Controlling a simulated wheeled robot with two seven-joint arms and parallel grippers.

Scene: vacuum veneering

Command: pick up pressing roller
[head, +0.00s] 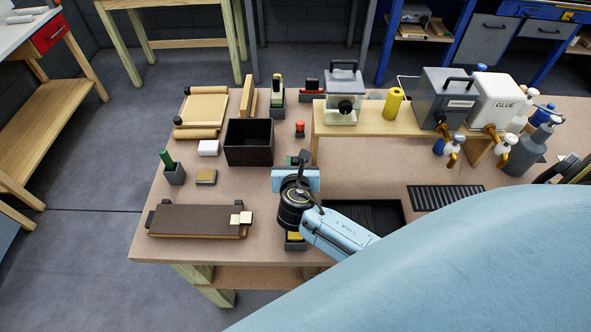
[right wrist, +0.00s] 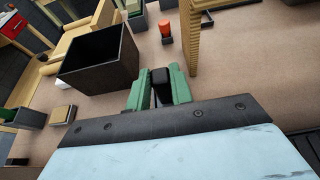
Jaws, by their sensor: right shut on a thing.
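My right gripper (head: 301,160) is over the middle of the workbench, beside the black bin, its wrist bent down. In the right wrist view its green fingers (right wrist: 159,90) are closed on both sides of a black handle (right wrist: 160,77), which I take to be that of the pressing roller. The roller's lower part is hidden by the fingers and the gripper body. In the head view only a small dark tip (head: 304,155) shows at the fingers. I cannot tell whether the roller touches the bench. My left gripper is not in view.
The black bin (head: 249,155) stands just left of the gripper. A wooden shelf (head: 375,124) carrying the glue tank (head: 497,99) is to the right. A dark veneered board (head: 197,220) lies at front left. A red-topped item (head: 300,127) stands behind the gripper.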

